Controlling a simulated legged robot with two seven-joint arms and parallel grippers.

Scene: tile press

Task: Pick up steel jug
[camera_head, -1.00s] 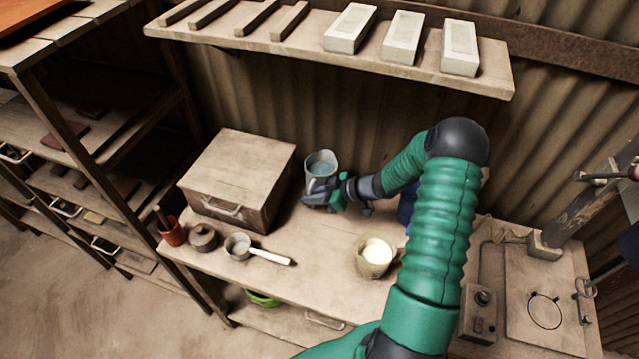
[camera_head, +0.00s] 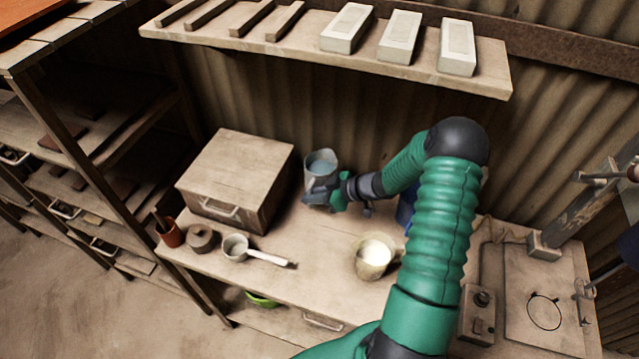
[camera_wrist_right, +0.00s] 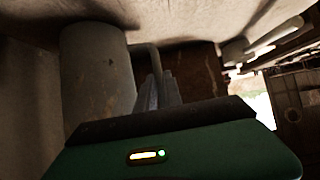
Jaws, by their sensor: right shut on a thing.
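The steel jug (camera_head: 321,160) is a grey metal vessel with a bluish inside. It stands at the back of the bench, right of the wooden box and near the corrugated wall. My right gripper (camera_head: 318,194) is at its near side, shut on the jug's handle. In the right wrist view the jug's grey body (camera_wrist_right: 97,72) is upright at the left. Its curved handle (camera_wrist_right: 152,62) runs down to the closed fingers (camera_wrist_right: 158,92). Whether the jug's base touches the bench is hidden behind the gripper. My left gripper is not in view.
A wooden box (camera_head: 236,175) stands close left of the jug. A pale container with white contents (camera_head: 373,258), a small saucepan (camera_head: 237,247) and an orange cup (camera_head: 169,234) sit nearer the front. A shelf with white blocks (camera_head: 400,35) hangs above. The bench's middle is clear.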

